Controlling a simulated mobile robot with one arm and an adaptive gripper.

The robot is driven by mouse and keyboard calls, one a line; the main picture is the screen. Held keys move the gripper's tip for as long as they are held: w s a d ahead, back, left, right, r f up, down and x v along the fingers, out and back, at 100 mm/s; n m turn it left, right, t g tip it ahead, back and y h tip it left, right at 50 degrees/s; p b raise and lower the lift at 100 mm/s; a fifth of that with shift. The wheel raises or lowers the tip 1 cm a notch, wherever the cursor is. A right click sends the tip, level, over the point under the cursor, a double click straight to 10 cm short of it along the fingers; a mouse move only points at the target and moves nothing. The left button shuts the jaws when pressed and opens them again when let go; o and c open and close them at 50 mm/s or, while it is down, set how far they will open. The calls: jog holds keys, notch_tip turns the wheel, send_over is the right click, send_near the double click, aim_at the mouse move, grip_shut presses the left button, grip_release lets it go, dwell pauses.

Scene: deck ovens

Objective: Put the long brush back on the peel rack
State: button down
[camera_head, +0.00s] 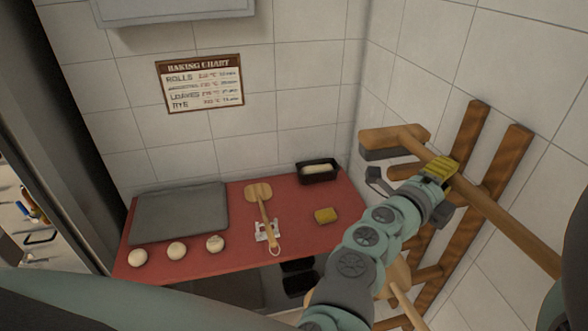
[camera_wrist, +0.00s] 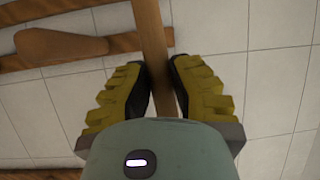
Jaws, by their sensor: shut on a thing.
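The long brush has a wooden head with dark bristles (camera_head: 395,143) and a long pale handle running down to the lower right in the head view. My gripper (camera_head: 440,172) is shut on the handle near the head. In the wrist view the handle (camera_wrist: 152,45) passes between the yellow fingers (camera_wrist: 160,92); the brush head does not show there. The peel rack (camera_head: 514,160), a wooden frame of uprights and crossbars, is on the right wall behind the brush. The held brush lies slantwise across it in the head view; I cannot tell whether they touch.
My arm partly hides a wooden peel (camera_head: 401,273) at the rack's lower part.

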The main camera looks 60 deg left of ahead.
jog(key=w+d+f+b, duration=0.2)
jog(key=w, duration=0.3)
jog(key=w+d+f+b, duration=0.2)
jog(key=w, duration=0.4)
jog(key=shift+w, duration=0.2)
dwell(0.4)
jog(key=shift+f, duration=0.1)
jog(key=c, duration=0.9)
grip_release()
jog(key=s+d, duration=0.1)
jog(key=s, duration=1.1)
jog(key=shift+f, duration=0.3)
